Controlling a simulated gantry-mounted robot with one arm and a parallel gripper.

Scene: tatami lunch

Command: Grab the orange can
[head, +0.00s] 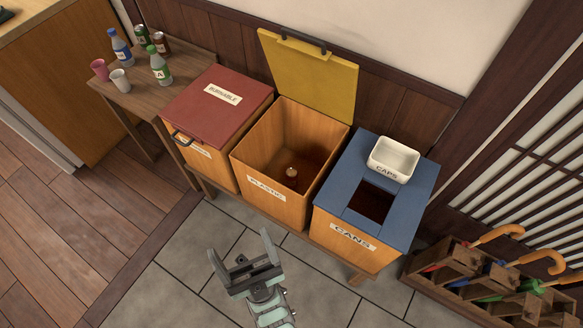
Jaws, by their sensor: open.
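No plainly orange can shows. On the small wooden side table (180,85) at the upper left stand a green can (141,35) and a dark reddish-brown can (160,43), close together at the back. My gripper (240,246) is open and empty. It is at the lower middle, over the grey tile floor in front of the bins, well apart from the table and the cans.
A blue-capped bottle (120,47), green-labelled bottle (159,66), pink cup (99,69) and white cup (120,80) share the table. Red-lidded burnable bin (215,100), open plastic bin (268,205) with a small item inside, cans bin (350,250) bearing a caps tray (393,160), and umbrella rack (450,285) stand rightward.

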